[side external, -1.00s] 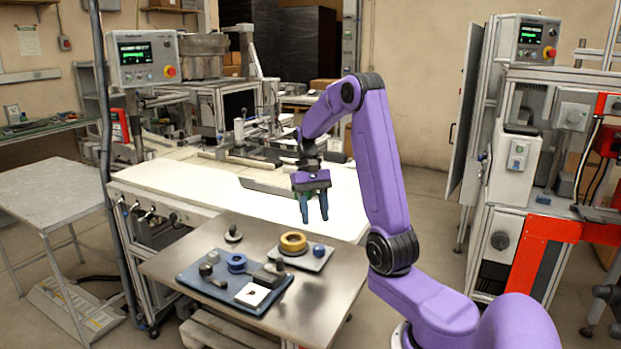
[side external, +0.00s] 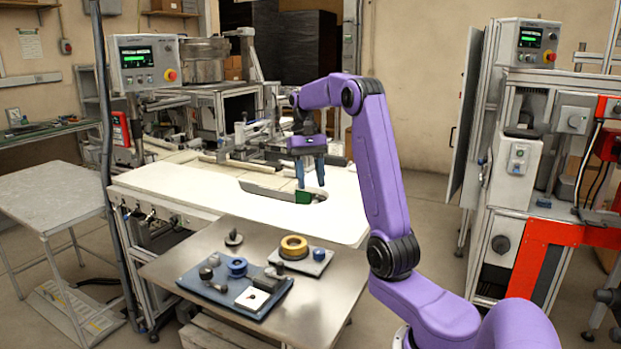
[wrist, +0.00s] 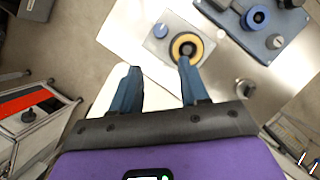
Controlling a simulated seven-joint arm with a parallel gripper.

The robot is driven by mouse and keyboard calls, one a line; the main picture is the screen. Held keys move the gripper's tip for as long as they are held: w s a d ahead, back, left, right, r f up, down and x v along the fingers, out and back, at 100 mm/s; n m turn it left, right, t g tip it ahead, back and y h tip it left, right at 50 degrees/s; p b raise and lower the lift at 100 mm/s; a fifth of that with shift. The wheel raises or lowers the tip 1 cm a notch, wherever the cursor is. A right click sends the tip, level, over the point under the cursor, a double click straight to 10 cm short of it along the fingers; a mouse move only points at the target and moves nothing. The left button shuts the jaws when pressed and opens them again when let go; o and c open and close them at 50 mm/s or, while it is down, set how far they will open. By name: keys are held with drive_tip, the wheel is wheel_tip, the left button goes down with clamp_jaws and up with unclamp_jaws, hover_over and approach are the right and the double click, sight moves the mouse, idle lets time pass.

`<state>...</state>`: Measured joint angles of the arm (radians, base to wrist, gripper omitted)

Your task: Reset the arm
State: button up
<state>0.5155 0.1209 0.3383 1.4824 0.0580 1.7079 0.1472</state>
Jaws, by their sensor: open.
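My gripper (side external: 310,172) is open and empty, raised well above the work area with its blue fingers pointing down. In the wrist view my gripper (wrist: 158,80) shows two spread fingers with nothing between them. Below, a yellow tape reel (side external: 294,247) sits on a small grey plate (side external: 318,263) beside a blue knob (side external: 318,254). A blue reel (side external: 237,267) sits on a dark blue base (side external: 215,292) to the left. The yellow reel (wrist: 187,47) also shows in the wrist view, partly behind a fingertip.
The metal table (side external: 335,290) has bare room at its right side. A small grey knobbed piece (side external: 234,238) stands at its back left. A white work surface (side external: 160,182) lies behind the table. A tall machine cabinet (side external: 510,180) stands at the right.

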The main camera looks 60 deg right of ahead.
drive_tip(key=s+a+f+n+t+h, duration=0.15)
drive_tip(key=a+n, duration=0.35)
drive_tip(key=a, duration=0.6)
drive_tip(key=s+a+f+n+g+h, duration=0.15)
drive_tip(key=a+n, duration=0.35)
drive_tip(key=a, duration=0.5)
drive_tip(key=s+a+f+n+t, duration=0.1)
drive_tip(key=s+a+f+n, duration=0.1)
drive_tip(key=s, duration=0.4)
drive_tip(key=s+a+f+n+t, duration=0.1)
drive_tip(key=s+a+f+n, duration=0.1)
drive_tip(key=s+n, duration=0.3)
drive_tip(key=s+a+f+n+t, duration=0.1)
drive_tip(key=s+a+f+n, duration=0.1)
drive_tip(key=s+a+n, duration=0.2)
drive_tip(key=s, duration=0.3)
drive_tip(key=shift+a+n, duration=0.3)
drive_tip(key=shift+a, duration=0.05)
drive_tip(key=shift+s, duration=0.1)
